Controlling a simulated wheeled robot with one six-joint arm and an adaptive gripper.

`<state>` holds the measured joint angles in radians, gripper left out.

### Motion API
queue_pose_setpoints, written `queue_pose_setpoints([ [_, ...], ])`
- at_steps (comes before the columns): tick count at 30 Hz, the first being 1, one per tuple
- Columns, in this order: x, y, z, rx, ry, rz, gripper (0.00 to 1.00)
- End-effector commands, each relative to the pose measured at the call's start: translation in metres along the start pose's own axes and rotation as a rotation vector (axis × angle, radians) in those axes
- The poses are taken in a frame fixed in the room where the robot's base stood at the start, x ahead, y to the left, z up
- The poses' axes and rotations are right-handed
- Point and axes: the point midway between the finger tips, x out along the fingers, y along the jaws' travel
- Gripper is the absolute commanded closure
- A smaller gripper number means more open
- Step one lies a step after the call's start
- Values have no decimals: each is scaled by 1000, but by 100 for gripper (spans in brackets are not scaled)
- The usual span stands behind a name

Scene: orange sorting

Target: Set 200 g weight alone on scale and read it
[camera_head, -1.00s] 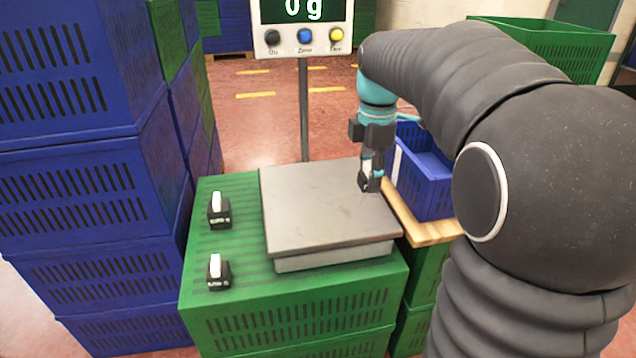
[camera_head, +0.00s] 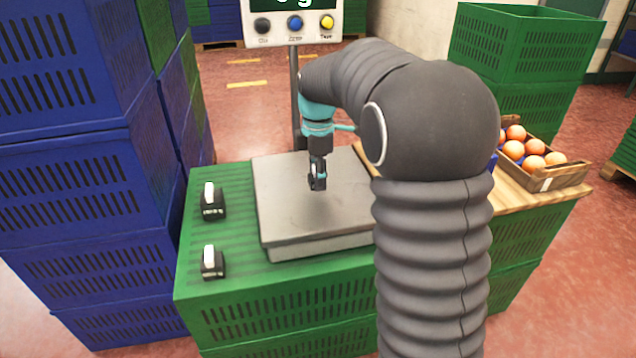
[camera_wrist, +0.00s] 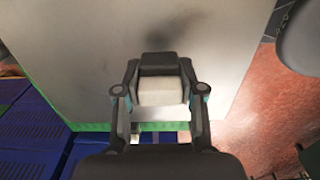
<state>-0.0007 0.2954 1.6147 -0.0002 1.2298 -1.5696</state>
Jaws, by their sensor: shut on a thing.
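My gripper (camera_head: 318,180) points down over the middle of the scale's grey plate (camera_head: 290,215). It is shut on a small weight with a white handle (camera_wrist: 161,92), seen between the fingers in the wrist view. The held weight's label cannot be read. A shadow lies on the plate, and the weight seems a little above it. The display (camera_head: 293,24) is cut off at the top; only the lower part of its reading shows. Two other black weights with white handles, one farther back (camera_head: 213,208) and one nearer (camera_head: 212,265), stand on the green crate left of the plate.
Stacked blue crates (camera_head: 70,190) rise close on the left. A wooden box of oranges (camera_head: 560,178) sits on a wooden board to the right. My arm hides the plate's right side. The scale's post (camera_head: 295,100) stands behind the plate.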

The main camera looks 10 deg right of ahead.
Motion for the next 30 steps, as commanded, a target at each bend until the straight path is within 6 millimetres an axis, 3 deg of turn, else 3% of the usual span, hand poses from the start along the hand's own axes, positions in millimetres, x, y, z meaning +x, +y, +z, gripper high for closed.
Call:
queue_pose_setpoints([
  [4,20,0,0,0,0,-1,100],
  [15,25,0,0,0,0,-1,100],
  [16,25,0,0,0,0,-1,59],
  [19,25,0,0,0,0,-1,36],
  [30,20,0,0,0,0,0,36],
])
